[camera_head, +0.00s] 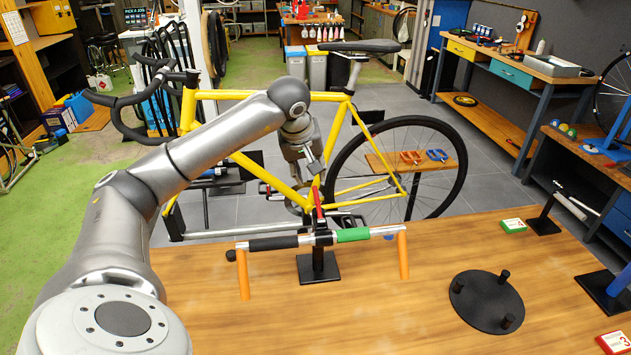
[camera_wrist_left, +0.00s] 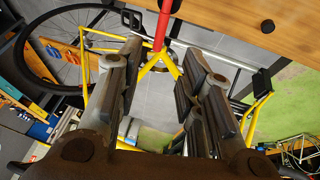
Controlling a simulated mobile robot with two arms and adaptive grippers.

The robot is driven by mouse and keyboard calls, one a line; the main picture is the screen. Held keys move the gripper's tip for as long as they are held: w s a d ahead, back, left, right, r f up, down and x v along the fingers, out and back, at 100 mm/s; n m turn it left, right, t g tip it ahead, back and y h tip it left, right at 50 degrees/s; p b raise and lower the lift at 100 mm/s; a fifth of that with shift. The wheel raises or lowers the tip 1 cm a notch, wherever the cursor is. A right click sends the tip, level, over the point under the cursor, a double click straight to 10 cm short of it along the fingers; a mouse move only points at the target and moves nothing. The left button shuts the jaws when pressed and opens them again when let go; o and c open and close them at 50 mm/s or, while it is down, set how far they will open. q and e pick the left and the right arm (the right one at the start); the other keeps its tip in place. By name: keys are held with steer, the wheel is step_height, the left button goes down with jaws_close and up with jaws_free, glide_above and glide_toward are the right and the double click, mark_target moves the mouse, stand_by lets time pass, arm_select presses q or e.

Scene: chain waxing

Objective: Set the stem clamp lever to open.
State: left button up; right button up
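The red stem clamp lever (camera_head: 318,201) stands roughly upright on the black clamp (camera_head: 322,235) at the middle of the handlebar (camera_head: 275,243). The bar has a black grip, a green grip and orange ends, and a black stand (camera_head: 318,267) bears it over the wooden table. My left gripper (camera_head: 315,167) is just above and behind the lever. In the left wrist view its fingers (camera_wrist_left: 162,62) are spread with nothing between them. The red lever (camera_wrist_left: 161,27) shows there just beyond the fingertips, apart from them. The clamp is out of that view. My right gripper is not in view.
A yellow bicycle (camera_head: 345,97) stands behind the table. On the wooden table (camera_head: 400,310) are a black round plate with pegs (camera_head: 487,301), a green box (camera_head: 513,225) and a red box (camera_head: 613,342). The table's front middle is clear.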

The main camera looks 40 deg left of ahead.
arm_select(q)
steer(key=p, duration=0.2)
glide_above(315, 193)
steer(key=s+d, duration=0.2)
steer(key=s, duration=0.1)
steer(key=f, duration=0.5)
steer(key=shift+w+a+f, duration=0.15)
steer(key=shift+w+a, duration=0.05)
steer(key=shift+w, duration=0.05)
steer(key=p+x, duration=0.1)
steer(key=x, duration=0.3)
steer(key=shift+w+a, duration=0.1)
steer(key=shift+a, duration=0.1)
steer(key=shift+w+f, duration=0.1)
steer(key=shift+f, duration=0.2)
jaws_close()
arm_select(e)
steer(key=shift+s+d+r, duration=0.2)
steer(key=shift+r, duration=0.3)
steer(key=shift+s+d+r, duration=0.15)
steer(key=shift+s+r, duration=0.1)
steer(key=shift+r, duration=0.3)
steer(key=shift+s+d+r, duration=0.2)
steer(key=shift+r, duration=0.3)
